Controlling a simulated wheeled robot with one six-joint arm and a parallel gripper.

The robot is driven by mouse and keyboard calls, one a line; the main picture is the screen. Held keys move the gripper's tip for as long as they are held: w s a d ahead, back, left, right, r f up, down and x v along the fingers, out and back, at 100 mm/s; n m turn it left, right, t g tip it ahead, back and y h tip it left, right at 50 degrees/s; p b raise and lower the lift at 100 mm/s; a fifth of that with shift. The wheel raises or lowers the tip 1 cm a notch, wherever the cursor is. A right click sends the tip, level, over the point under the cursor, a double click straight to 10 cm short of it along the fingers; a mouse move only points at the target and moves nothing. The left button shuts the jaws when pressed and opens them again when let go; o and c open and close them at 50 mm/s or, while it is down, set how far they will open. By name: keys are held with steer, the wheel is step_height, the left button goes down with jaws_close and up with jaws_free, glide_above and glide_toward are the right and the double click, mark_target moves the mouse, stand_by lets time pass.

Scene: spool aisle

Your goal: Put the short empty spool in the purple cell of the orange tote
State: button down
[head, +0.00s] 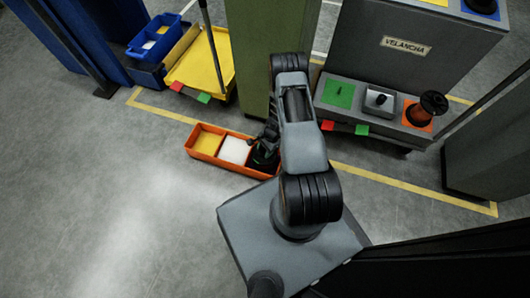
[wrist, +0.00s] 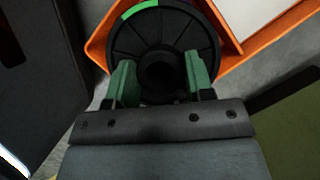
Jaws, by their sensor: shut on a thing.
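The orange tote (head: 222,168) lies on the floor left of my arm. Its yellow cell (head: 207,143) and white cell (head: 234,150) show empty; the white one also shows in the wrist view (wrist: 250,12).
A green pillar (head: 252,60) stands behind the tote. A yellow cart (head: 196,68) is at the left.

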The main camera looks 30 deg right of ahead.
steer(key=shift+f, duration=0.65)
steer(key=shift+f, duration=0.15)
steer(key=c, duration=0.5)
jaws_free()
